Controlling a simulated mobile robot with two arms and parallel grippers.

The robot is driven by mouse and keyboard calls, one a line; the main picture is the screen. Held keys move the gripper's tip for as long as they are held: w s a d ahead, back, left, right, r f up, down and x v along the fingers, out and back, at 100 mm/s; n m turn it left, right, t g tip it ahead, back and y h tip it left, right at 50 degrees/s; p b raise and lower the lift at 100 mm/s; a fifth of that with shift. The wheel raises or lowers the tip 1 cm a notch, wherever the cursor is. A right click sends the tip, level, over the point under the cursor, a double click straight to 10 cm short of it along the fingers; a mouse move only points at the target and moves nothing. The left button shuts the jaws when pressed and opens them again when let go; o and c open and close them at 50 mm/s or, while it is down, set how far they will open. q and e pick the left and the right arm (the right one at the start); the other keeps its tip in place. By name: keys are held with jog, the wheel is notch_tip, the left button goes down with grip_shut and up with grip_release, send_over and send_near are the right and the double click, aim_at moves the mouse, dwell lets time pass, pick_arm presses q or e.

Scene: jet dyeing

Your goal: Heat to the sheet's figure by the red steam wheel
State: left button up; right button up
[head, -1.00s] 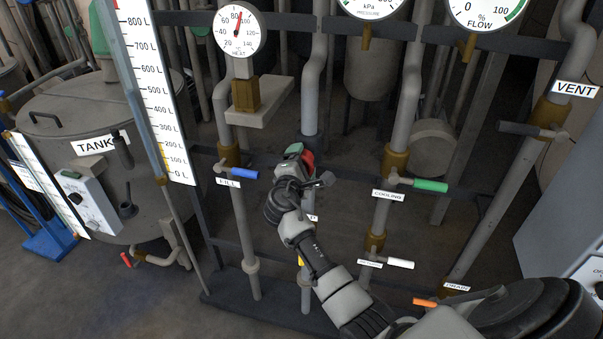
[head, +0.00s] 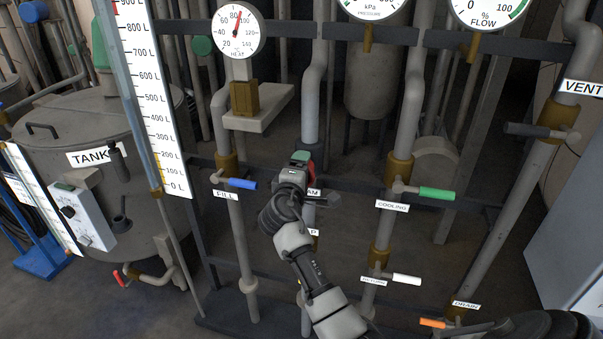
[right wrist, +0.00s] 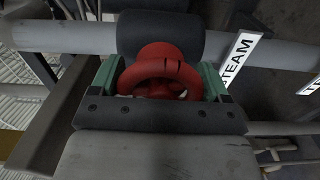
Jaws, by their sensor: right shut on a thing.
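The red steam wheel (right wrist: 155,75) sits between the green fingers of my right gripper (right wrist: 158,82) in the right wrist view, beside the STEAM label (right wrist: 238,62). In the head view my right gripper (head: 301,162) is at the steam pipe, and only a red edge of the wheel (head: 312,172) shows past it. The gripper is shut on the wheel's rim. The heat gauge (head: 238,31) is at the upper left; its red needle points up, near 80. No sheet with a figure can be made out. My left gripper is not in view.
Nearby valve handles are blue at FILL (head: 242,184), green at COOLING (head: 437,194), white below it (head: 407,278) and orange at DRAIN (head: 432,323). A grey tank (head: 75,125) stands left behind a level scale (head: 158,95). A grey cabinet (head: 575,225) stands at right.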

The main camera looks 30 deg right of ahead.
jog(key=shift+f, duration=0.15)
jog(key=o, duration=0.9)
jog(key=b+v, duration=0.1)
jog(key=v, duration=1)
jog(key=shift+b, duration=0.35)
jog(key=shift+w, duration=0.1)
